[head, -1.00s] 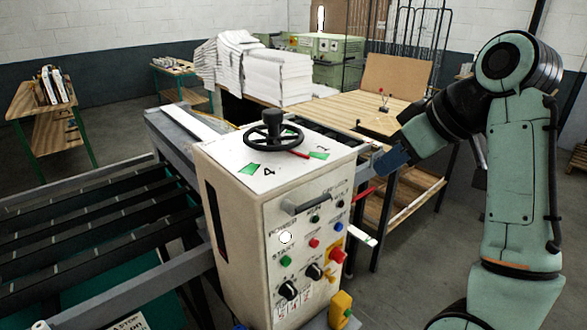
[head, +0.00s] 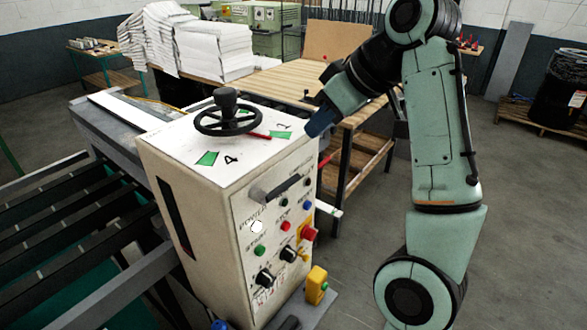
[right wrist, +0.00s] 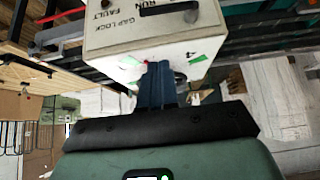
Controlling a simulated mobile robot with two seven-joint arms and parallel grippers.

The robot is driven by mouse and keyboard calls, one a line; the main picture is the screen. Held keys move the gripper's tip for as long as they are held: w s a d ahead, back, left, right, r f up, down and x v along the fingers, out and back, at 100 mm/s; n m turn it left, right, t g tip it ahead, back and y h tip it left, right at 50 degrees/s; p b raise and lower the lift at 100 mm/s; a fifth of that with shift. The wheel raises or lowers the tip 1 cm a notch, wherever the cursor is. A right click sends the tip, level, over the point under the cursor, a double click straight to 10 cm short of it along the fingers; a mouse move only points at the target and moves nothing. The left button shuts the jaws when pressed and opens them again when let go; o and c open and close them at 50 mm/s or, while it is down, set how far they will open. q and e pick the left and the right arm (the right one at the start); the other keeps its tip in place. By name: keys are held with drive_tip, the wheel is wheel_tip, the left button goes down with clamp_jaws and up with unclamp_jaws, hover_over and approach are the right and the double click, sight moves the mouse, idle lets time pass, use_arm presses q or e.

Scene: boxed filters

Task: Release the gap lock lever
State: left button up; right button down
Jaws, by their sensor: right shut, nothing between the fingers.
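The cream control cabinet (head: 190,195) stands in the middle of the head view. A red lever (head: 324,163) sticks out beside its right side, partly hidden; I cannot tell its exact position. The words GAP LOCK (right wrist: 119,22) show on the panel in the right wrist view. A separate red rod (head: 256,135) lies on the cabinet top by the black handwheel (head: 228,112). My right gripper (head: 318,124) has blue fingers, shut and empty, by the cabinet's upper right corner and above the red lever in the picture. Contact is not clear. My left gripper is not in view.
A wooden table (head: 285,85) is behind the right gripper. Dark rollers (head: 60,235) lie to the left. Floor at right is open.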

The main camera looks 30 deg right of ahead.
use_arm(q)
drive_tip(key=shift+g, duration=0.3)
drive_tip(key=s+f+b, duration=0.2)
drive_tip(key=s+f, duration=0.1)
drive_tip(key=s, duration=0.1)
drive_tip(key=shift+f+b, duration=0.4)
use_arm(e)
drive_tip(key=s+f+x, duration=0.1)
drive_tip(key=s+x, duration=0.1)
drive_tip(key=x, duration=1)
drive_tip(key=shift+d+f, duration=0.35)
drive_tip(key=shift+f, duration=0.15)
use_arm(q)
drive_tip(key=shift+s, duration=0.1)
use_arm(e)
drive_tip(key=shift+a, duration=0.1)
